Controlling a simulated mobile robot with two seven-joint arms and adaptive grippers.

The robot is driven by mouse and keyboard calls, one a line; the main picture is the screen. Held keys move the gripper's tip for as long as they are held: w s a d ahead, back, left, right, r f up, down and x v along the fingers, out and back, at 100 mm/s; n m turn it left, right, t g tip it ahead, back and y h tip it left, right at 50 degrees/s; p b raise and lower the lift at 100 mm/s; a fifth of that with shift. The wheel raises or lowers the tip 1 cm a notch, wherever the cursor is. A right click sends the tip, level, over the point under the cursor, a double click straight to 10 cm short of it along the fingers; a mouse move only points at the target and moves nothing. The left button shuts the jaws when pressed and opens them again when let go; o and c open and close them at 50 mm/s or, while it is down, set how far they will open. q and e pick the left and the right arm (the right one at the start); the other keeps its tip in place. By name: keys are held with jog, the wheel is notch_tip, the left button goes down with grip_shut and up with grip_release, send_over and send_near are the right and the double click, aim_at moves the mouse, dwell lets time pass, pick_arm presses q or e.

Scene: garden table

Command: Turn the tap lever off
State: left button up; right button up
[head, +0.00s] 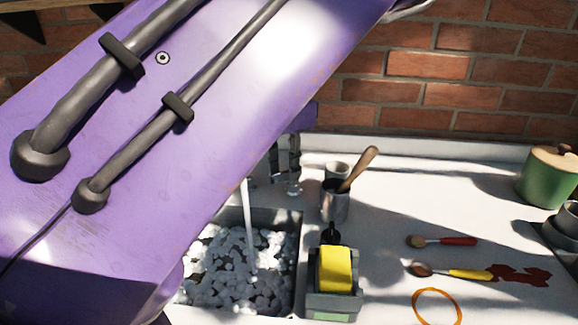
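A thin stream of running water (249,212) falls into a sink (299,250) at the lower middle of the head view. The tap's spout is hidden behind my purple arm, and I cannot make out the lever clearly. My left gripper (287,162) shows partly as dark parts just past the arm's edge, behind the sink. A small shiny metal piece (294,188) is right below it and looks like part of the tap. I cannot tell whether the gripper touches it, or how far the fingers are apart. My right gripper is not in view.
White pebbles or foam (235,275) fill the sink. Right of it stand a metal cup with a wooden-handled tool (335,203) and a yellow-topped holder (335,270). A brick wall (440,95) closes the back.

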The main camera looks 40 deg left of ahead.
pick_arm(q)
jog(key=shift+f, duration=0.25)
grip_shut()
